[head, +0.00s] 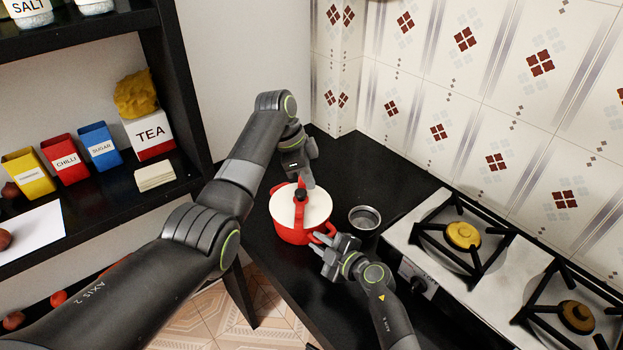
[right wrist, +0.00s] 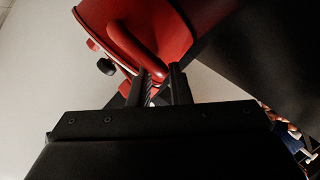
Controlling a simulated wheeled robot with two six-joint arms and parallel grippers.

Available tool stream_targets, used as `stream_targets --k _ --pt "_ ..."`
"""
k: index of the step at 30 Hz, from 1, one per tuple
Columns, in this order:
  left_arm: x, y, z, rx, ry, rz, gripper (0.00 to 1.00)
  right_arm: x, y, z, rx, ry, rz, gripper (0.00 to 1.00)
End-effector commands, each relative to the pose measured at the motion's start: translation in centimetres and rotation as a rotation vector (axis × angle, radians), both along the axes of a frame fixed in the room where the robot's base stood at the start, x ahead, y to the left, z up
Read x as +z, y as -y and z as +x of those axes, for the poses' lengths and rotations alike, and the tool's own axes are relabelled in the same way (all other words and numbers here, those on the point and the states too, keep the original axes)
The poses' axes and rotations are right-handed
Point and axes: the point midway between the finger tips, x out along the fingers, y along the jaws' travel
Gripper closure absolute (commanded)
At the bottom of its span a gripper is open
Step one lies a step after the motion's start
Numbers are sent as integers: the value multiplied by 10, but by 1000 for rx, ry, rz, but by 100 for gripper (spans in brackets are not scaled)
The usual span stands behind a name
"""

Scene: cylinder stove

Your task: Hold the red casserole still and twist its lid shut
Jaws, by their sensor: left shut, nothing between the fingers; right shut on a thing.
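The red casserole (head: 287,234) stands on the black counter, with its white lid (head: 284,210) on top. The lid has red straps and a black knob (head: 301,195). My left gripper (head: 307,184) is shut and empty at the lid's far edge, just behind the knob; whether it touches the lid is unclear. My right gripper (head: 317,241) is shut on the casserole's near-right handle. In the right wrist view, the red handle (right wrist: 133,42) runs down to the fingers of my right gripper (right wrist: 161,88). My right gripper partly hides the handle in the head view.
A dark metal cup (head: 365,217) stands close right of the casserole. A stove (head: 408,228) with yellow and brown burners is farther right. A black shelf (head: 183,80) with tins stands left. The counter behind the casserole is clear up to the tiled wall.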

Motion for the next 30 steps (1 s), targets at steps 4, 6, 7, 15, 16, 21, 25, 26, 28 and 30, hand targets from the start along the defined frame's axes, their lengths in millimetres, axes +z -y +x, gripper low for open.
stream_targets --k 4,6,7,15,16,21,25,26,28,30 --pt "2 -1 0 0 1 -1 100 -4 0 -2 2 -9 2 100" --pt "2 0 0 0 0 -1 100 -4 0 -2 2 -9 2 100" --pt "2 -1 0 0 0 -1 100 -4 0 -2 2 -9 2 100" --pt "1 0 0 0 0 -1 100 -2 0 -1 2 -5 1 57" --pt "1 0 0 0 0 -1 100 -2 0 -1 2 -5 1 57" --pt "1 0 0 0 0 -1 100 -1 0 -1 1 -3 1 57" --pt "1 0 0 0 0 -1 100 0 2 -4 0 -1 0 57" --pt "1 0 0 0 0 -1 100 1 4 -5 0 -1 0 57" --pt "1 0 0 0 0 -1 100 2 8 -11 0 -2 0 57" --pt "1 0 0 0 0 -1 100 4 13 -18 -1 -2 1 57"
